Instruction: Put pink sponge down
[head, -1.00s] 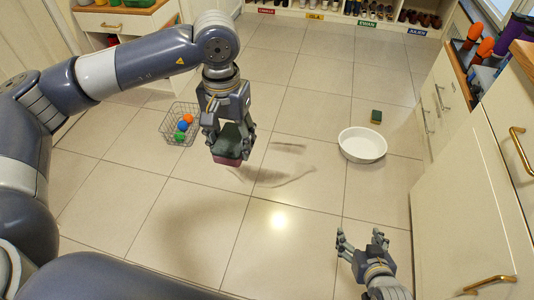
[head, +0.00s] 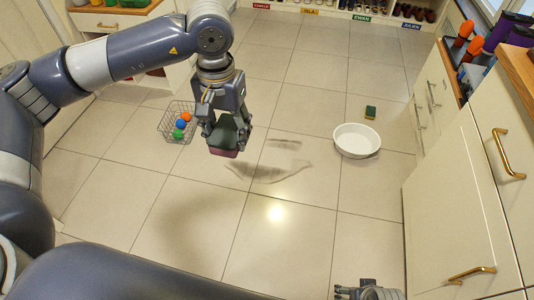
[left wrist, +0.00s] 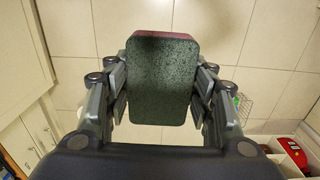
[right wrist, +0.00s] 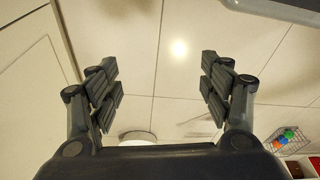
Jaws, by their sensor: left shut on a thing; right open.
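The pink sponge (head: 223,153) has a dark green top layer and a pink underside. My left gripper (head: 226,128) is shut on it and holds it above the floor tiles. In the left wrist view the sponge (left wrist: 161,80) sits between both fingers, green face toward the camera, with a pink edge at the top. My right gripper (right wrist: 160,85) is open and empty in the right wrist view. In the head view the right gripper (head: 345,291) shows only partly at the bottom edge.
A wire basket (head: 164,131) with coloured balls stands on the floor at left. A white basin (head: 357,140) and a small green-and-yellow sponge (head: 370,112) are on the floor at right. Cabinets (head: 450,190) line the right side.

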